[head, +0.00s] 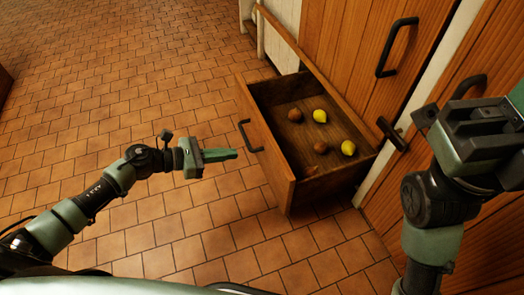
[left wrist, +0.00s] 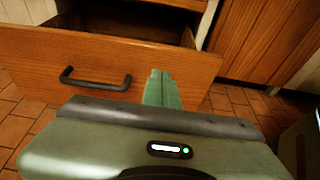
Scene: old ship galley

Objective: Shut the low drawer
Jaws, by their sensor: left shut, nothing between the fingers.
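The low drawer (head: 270,158) is wooden and stands pulled out from the cabinet, with a dark handle (head: 251,136) on its front. My left gripper (head: 236,154) is shut and empty, just in front of the drawer front and a little below the handle in the head view. In the left wrist view its green fingers (left wrist: 162,88) point at the drawer front (left wrist: 150,65), right of the handle (left wrist: 95,80); I cannot tell whether they touch it. My right gripper (head: 480,125) is at the right; its fingertips are not clear.
Wooden cabinet doors (head: 345,40) with dark handles (head: 397,47) rise behind the drawer. A pale post (head: 440,70) stands between door panels. The tiled floor (head: 110,90) is clear to the left of the drawer.

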